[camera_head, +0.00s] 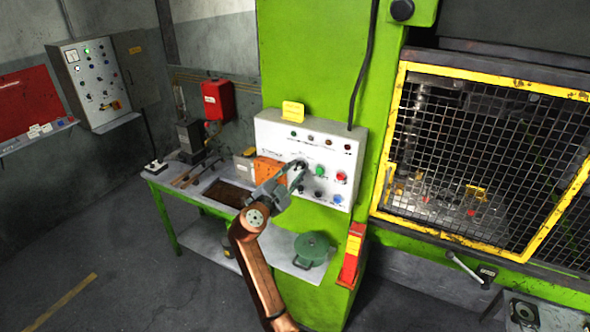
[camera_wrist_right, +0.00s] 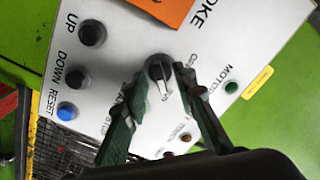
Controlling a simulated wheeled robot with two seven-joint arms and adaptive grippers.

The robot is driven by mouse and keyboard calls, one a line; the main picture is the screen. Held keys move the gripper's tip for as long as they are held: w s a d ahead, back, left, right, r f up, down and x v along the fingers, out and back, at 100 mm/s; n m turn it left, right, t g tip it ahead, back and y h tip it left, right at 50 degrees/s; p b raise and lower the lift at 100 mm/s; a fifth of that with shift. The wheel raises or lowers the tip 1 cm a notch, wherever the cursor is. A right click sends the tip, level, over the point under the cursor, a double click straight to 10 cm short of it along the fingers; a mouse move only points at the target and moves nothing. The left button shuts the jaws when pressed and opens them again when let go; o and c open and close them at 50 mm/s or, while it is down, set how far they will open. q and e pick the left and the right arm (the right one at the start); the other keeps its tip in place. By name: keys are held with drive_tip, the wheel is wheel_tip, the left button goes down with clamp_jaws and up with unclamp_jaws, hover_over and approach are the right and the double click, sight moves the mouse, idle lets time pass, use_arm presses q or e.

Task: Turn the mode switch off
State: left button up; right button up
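The white control panel (camera_head: 268,136) is on the front of the green press. In the right wrist view, a black rotary switch with a pale pointer line (camera_wrist_right: 158,71) sits on this panel (camera_wrist_right: 125,35); I take it for the mode switch. Its surrounding lettering is partly hidden and hard to read. My right gripper (camera_head: 298,168) is at the panel face. In the wrist view its green-grey fingertips (camera_wrist_right: 160,75) are apart, one on each side of the switch. I cannot tell whether they touch it. My left gripper is not in view.
Close by are a green button (camera_head: 320,171), a red button (camera_head: 341,177) and, in the wrist view, UP (camera_wrist_right: 92,32), DOWN (camera_wrist_right: 78,76) and blue RESET (camera_wrist_right: 67,110) buttons. An orange plate (camera_head: 268,171) is left of the gripper. A yellow-framed mesh guard (camera_head: 398,110) stands right.

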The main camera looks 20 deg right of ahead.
drive_tip(key=shift+w+d, duration=0.1)
drive_tip(key=shift+c, duration=0.2)
clamp_jaws()
